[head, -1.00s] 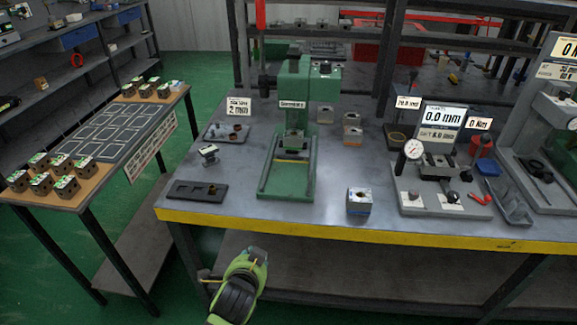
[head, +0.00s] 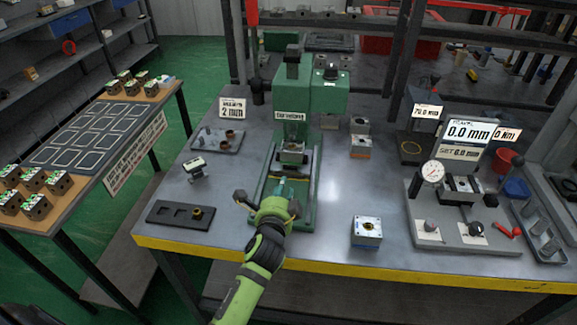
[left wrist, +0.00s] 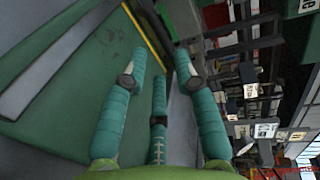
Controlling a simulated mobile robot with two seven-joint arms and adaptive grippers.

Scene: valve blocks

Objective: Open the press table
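The green press (head: 310,90) stands on the workbench in the head view. Its green base with rails (head: 303,215) runs toward the front edge. A small metal platform (head: 291,155) sits low in the press, under the head; I cannot tell if this is the press table or how far out it is. My left gripper (head: 268,198) is over the front left of the press base, its fingers spread. In the left wrist view the teal fingers (left wrist: 158,70) are apart with nothing between them. My arm hides part of the base. My right gripper is not in view.
A black slotted tray (head: 180,214) lies left of my gripper, with a small gauge block (head: 195,168) behind it. A metal block (head: 367,232) stands right of the press. A dial gauge fixture (head: 465,215) is farther right. The bench has a yellow front edge (head: 400,273).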

